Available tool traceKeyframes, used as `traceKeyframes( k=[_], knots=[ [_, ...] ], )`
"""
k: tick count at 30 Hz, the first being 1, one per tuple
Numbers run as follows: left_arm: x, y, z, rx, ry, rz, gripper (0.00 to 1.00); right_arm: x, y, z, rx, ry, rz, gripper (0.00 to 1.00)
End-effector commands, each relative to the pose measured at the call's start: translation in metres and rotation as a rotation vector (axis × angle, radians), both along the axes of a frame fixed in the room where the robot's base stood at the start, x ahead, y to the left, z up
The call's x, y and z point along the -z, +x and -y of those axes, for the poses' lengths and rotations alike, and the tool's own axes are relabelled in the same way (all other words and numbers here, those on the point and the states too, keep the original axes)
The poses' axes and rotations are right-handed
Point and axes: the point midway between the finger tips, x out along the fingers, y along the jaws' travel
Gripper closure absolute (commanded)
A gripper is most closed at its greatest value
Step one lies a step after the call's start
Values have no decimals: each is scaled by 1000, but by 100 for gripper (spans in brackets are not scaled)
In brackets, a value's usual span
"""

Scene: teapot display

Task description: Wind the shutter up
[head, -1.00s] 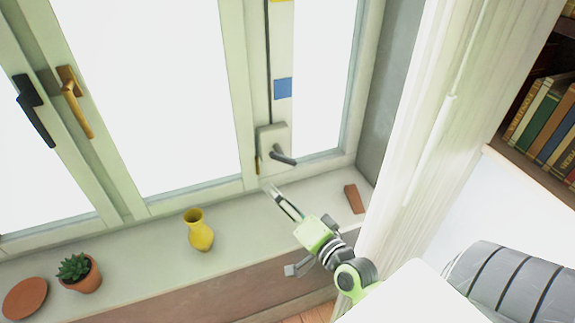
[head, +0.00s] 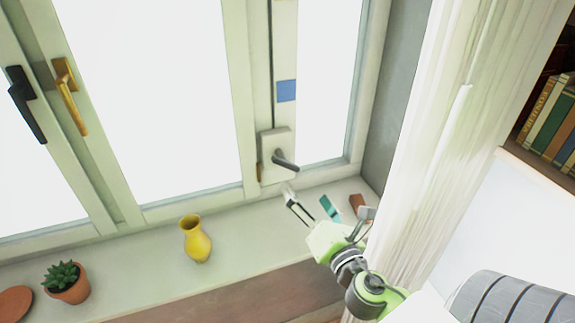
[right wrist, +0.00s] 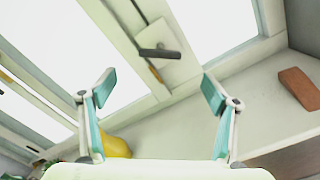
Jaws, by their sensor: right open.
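The shutter winder is a pale box (head: 274,143) on the window frame with a dark grey crank handle (head: 287,162) pointing down to the right. A dark strip or slot with a blue mark (head: 286,91) runs up the frame above it. In the right wrist view the crank handle (right wrist: 160,53) is ahead, above the gap between the fingers. My right gripper (head: 311,200) is open and empty, below the crank and apart from it; its spread fingers also show in the right wrist view (right wrist: 158,88). The left gripper is out of view.
A yellow vase (head: 196,240), a potted succulent (head: 68,283) and a terracotta saucer (head: 14,303) stand on the sill. A reddish-brown block (head: 357,203) lies near my right gripper. A white curtain (head: 430,150) hangs at the right. Black and brass window handles are at the left.

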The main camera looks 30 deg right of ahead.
Motion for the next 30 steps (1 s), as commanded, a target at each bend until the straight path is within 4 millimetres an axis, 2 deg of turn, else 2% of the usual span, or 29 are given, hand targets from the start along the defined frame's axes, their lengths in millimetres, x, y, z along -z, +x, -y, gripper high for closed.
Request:
traceKeyframes(
  k=[5, 18, 24, 30],
  knots=[
    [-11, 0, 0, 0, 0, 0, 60, -5, 25, 7, 2, 0, 3, 19],
    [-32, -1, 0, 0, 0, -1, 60, -3, 107, 26, 1, 6, 2, 19],
    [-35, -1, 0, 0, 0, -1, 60, -1, 126, 30, 0, 7, -1, 19],
    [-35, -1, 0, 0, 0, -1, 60, 1, 130, 31, 0, 8, -2, 19]
  ],
)
